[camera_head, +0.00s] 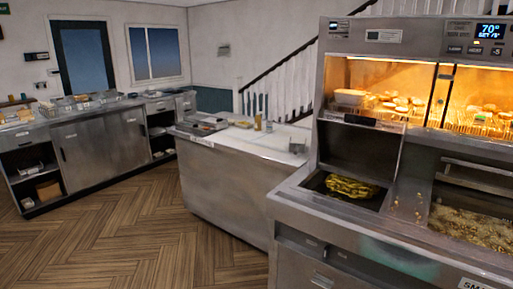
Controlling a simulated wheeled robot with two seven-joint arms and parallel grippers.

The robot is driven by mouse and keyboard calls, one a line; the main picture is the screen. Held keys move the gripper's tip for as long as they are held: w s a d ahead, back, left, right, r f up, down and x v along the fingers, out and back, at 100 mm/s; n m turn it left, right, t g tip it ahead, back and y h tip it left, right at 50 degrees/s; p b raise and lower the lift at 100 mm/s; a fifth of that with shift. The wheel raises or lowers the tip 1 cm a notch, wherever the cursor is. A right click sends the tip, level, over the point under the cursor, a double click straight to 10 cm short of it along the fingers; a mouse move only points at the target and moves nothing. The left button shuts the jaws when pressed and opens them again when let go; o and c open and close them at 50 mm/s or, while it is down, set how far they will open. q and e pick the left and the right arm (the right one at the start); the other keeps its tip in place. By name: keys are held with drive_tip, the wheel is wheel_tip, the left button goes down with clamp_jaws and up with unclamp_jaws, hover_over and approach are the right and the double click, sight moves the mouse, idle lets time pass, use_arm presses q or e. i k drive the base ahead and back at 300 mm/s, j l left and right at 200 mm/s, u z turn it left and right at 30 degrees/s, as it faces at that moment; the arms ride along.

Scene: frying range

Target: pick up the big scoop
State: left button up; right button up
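I cannot make out the big scoop for certain. A small grey metal item (297,146) stands on the white counter, also too small to identify. Neither of my grippers is in view, and nothing is seen being held.
The steel frying range (330,222) fills the right side, with a yellow food pile (350,187) in its left well and crumb-like food (470,225) at right. A white-topped counter (225,185) stands mid-room. Wooden floor (110,245) is clear at left.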

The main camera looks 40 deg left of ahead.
sight(296, 149)
drive_tip(key=u, duration=1.05)
